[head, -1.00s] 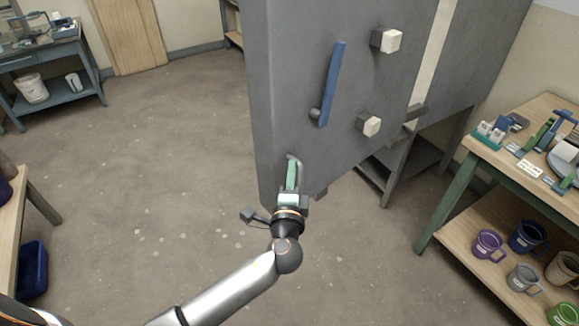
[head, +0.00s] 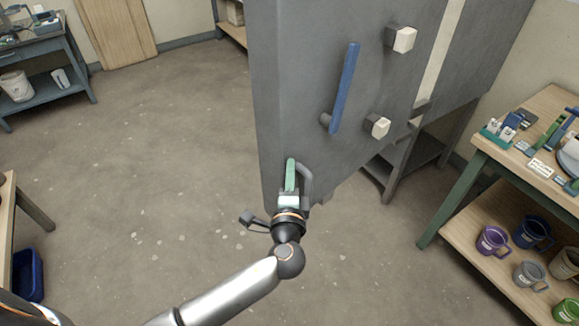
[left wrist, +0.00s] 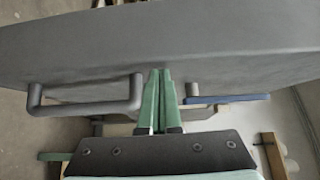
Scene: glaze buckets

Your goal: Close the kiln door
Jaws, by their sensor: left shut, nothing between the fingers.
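The kiln door (head: 297,60) is a large grey panel standing open in the head view, with a blue lever (head: 346,85) and a grey U-shaped handle (head: 307,178) low on its face. The door (left wrist: 220,40) spans the top of the left wrist view. There, the handle (left wrist: 85,107) is left of the fingers and the blue lever (left wrist: 235,98) is right. My left gripper (head: 290,163) has its green fingers shut and empty, beside the handle. Its tips (left wrist: 160,72) are at the door face; contact cannot be told for sure. My right gripper is out of view.
The grey kiln body (head: 475,60) on legs is behind the door at right. Two pale blocks (head: 404,39) stick out of the door. A wooden table (head: 545,120) with tools and mugs stands at right. The floor (head: 170,150) left of the door is clear.

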